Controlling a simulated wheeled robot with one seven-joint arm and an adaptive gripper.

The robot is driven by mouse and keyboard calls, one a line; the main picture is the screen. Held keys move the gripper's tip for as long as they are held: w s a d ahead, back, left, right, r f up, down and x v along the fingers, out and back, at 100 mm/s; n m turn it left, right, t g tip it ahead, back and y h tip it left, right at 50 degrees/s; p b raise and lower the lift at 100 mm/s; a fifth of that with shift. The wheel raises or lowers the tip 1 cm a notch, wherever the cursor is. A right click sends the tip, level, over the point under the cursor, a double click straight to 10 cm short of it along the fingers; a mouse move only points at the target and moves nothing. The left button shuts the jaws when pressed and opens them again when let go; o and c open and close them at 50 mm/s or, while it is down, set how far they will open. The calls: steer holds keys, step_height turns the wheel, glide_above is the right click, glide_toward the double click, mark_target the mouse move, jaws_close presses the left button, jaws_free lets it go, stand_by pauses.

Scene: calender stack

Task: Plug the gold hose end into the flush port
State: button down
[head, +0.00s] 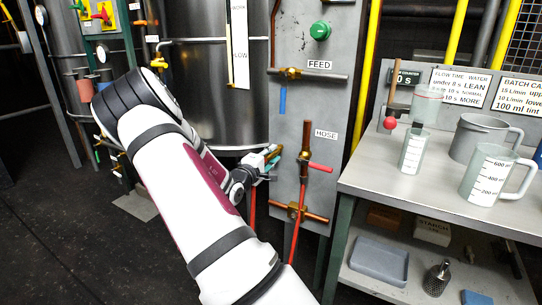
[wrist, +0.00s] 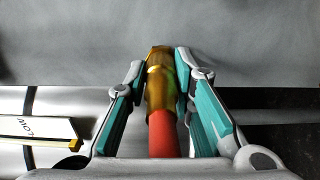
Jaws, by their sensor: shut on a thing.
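My gripper (head: 270,158) is in front of the left edge of the grey panel, shut on the gold hose end. In the wrist view the gold hose end (wrist: 160,88) stands between the two teal-padded fingers, its tip pointing away from me toward a grey surface. Its red hose (wrist: 163,134) runs back toward my palm, and in the head view a red hose (head: 252,205) hangs below my gripper. No label reading flush shows, so I cannot tell which fitting is the flush port. Brass fittings on the panel include one under FEED (head: 290,73) and one beside HOSE (head: 306,135).
The grey panel (head: 335,110) carries a green knob (head: 320,31), a red handle (head: 320,167) and a lower brass cross fitting (head: 294,211). A steel tank (head: 205,80) stands behind my arm. A bench (head: 365,180) with measuring jugs stands right. Dark floor is free at left.

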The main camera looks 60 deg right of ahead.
steer(key=shift+a, duration=0.2)
steer(key=shift+s+a+p, duration=0.15)
steer(key=shift+a+p, duration=0.7)
steer(key=shift+a, duration=1)
